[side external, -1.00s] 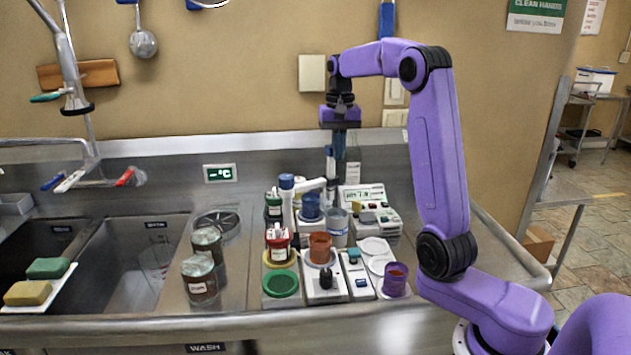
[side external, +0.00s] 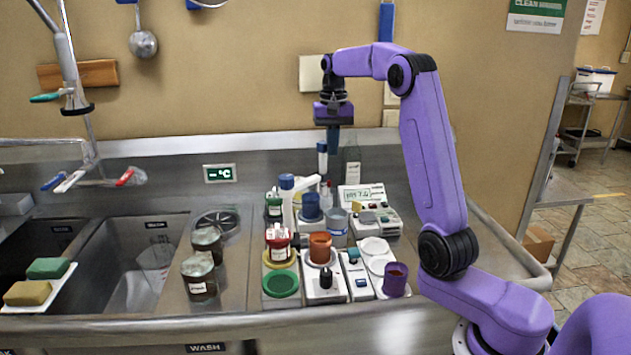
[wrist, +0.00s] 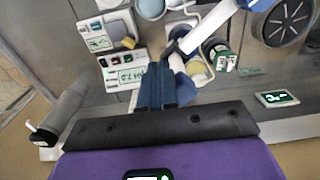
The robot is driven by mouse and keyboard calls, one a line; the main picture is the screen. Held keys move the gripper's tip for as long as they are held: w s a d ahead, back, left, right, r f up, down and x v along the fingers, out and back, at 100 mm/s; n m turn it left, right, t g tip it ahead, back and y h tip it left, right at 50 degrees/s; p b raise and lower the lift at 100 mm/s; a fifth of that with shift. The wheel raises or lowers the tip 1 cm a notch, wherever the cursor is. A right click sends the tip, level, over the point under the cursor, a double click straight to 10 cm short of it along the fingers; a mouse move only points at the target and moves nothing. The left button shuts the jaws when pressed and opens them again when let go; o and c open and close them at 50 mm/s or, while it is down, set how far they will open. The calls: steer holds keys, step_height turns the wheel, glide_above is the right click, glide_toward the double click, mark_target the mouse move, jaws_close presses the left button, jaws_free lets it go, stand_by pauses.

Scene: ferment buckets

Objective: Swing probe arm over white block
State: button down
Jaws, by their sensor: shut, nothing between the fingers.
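The probe stand is a white column with a blue cap (side external: 286,182). Its short probe arm (side external: 308,183) reaches right toward an upright blue-and-white probe (side external: 322,160). My gripper (side external: 333,150) is shut and empty, fingers pointing down, just right of the probe. I cannot tell whether they touch. In the wrist view, my blue fingers (wrist: 160,70) are beside the stand's white column (wrist: 212,27) and hide part of the probe arm.
A pH meter (side external: 362,194) stands behind right. A blue cup (side external: 311,206), grey cup (side external: 336,222), red-lidded jar (side external: 278,240), green dish (side external: 281,284) and purple cup (side external: 395,280) crowd the counter. A clear bottle (side external: 352,163) stands near the wall. Sinks lie left.

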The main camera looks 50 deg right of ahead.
steer(key=shift+w+d, duration=0.2)
steer(key=shift+w, duration=0.6)
steer(key=shift+w+d, duration=0.2)
steer(key=shift+w, duration=0.55)
steer(key=shift+s, duration=0.1)
steer(key=shift+s+a, duration=0.15)
steer(key=shift+s, duration=0.55)
steer(key=shift+r, duration=3)
